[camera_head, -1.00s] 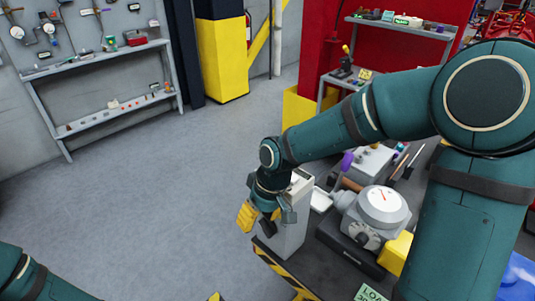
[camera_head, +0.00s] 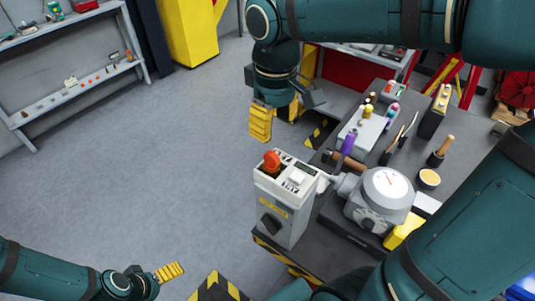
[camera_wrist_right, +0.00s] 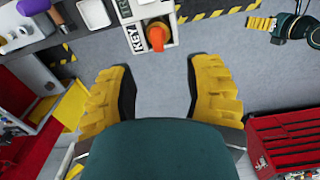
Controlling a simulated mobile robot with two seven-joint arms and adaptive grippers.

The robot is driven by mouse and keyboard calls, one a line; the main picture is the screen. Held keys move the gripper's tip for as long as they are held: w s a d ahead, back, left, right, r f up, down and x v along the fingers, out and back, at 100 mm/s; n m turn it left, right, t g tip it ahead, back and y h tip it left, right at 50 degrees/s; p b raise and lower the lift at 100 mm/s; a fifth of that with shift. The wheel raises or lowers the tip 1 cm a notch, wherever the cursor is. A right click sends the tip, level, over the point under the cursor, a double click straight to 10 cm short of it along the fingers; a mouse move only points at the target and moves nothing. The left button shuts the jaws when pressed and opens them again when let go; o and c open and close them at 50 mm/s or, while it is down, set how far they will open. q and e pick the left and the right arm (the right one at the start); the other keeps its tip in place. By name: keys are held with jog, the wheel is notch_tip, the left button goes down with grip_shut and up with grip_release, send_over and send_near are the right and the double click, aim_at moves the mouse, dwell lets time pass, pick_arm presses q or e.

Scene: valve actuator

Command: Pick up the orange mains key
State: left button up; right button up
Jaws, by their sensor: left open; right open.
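The orange mains key (camera_head: 271,162) sits upright in the top of a grey box (camera_head: 283,218), on the side next to a small white block and a KEY label. The right wrist view also shows the orange key (camera_wrist_right: 157,36), just beyond and between the fingertips. My right gripper (camera_head: 276,118) hangs above and behind the box, with its yellow-padded fingers apart and empty. In the right wrist view, the gripper (camera_wrist_right: 160,78) is spread wide. My left gripper (camera_head: 170,271) is low at the lower left, far from the key, its yellow pads showing.
A gauge actuator (camera_head: 382,195) stands right of the box on the dark bench (camera_head: 335,229). Tools, a purple-handled item and a tape roll (camera_head: 429,178) stand behind. A red toolbox (camera_wrist_right: 288,140) shows in the wrist view. Floor left of the box is clear.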

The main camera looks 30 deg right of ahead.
aim_at(272, 154)
notch_tip(272, 154, down, 7)
jog(key=shift+r+b, duration=0.1)
jog(key=shift+b, duration=0.2)
jog(key=f, duration=0.2)
jog(key=w+f, duration=0.1)
jog(key=f, duration=0.1)
jog(key=shift+d+f, duration=0.1)
jog(key=shift+f, duration=0.35)
jog(key=shift+s, duration=0.1)
grip_shut()
